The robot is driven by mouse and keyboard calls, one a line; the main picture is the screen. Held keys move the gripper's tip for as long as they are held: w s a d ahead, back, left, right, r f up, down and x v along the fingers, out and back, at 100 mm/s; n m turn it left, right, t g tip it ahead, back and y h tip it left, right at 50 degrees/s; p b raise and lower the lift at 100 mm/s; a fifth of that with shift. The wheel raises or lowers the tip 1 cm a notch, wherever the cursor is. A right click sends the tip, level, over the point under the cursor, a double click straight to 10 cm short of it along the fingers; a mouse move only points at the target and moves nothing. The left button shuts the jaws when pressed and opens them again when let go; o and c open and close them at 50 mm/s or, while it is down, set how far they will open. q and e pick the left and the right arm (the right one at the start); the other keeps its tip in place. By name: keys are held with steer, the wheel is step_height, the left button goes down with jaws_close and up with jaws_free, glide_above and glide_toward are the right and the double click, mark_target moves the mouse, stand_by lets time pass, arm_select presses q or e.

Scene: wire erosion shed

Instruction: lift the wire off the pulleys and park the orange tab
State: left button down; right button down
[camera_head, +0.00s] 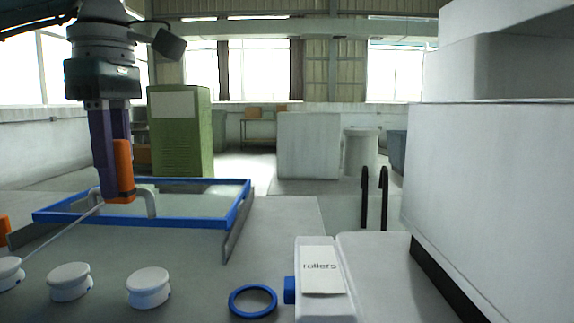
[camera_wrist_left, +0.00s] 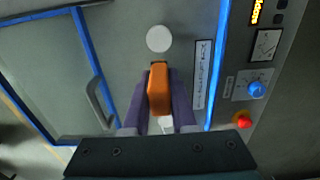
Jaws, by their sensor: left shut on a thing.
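My left gripper (camera_head: 115,190), with purple fingers, points down and is shut on the orange tab (camera_head: 124,168). In the left wrist view the tab (camera_wrist_left: 158,88) sits between the two fingers. A thin pale wire (camera_head: 62,230) slants from near the fingertips down to the left, toward the leftmost white pulley (camera_head: 8,273). Two more white pulleys, a middle one (camera_head: 70,282) and a right one (camera_head: 148,288), stand on the grey surface; I see no wire on these two. The wire's contact with the leftmost pulley is unclear. My right gripper is not in view.
A blue-edged frame (camera_head: 190,222) with a grey handle (camera_head: 151,203) lies behind the pulleys. A blue ring (camera_head: 253,301) and a white box labelled "rollers" (camera_head: 322,275) are at front centre. A large white housing (camera_head: 490,190) blocks the right. An orange piece (camera_head: 4,231) shows at the left edge.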

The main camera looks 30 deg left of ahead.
arm_select(q)
steer(key=s+a, duration=0.6)
steer(key=a, duration=0.3)
steer(key=shift+a+b, duration=0.4)
steer(key=shift+b, duration=0.05)
steer(key=s+a+p, duration=0.2)
steer(key=s+a, duration=0.4)
steer(key=a, duration=0.3)
steer(key=shift+a, duration=0.4)
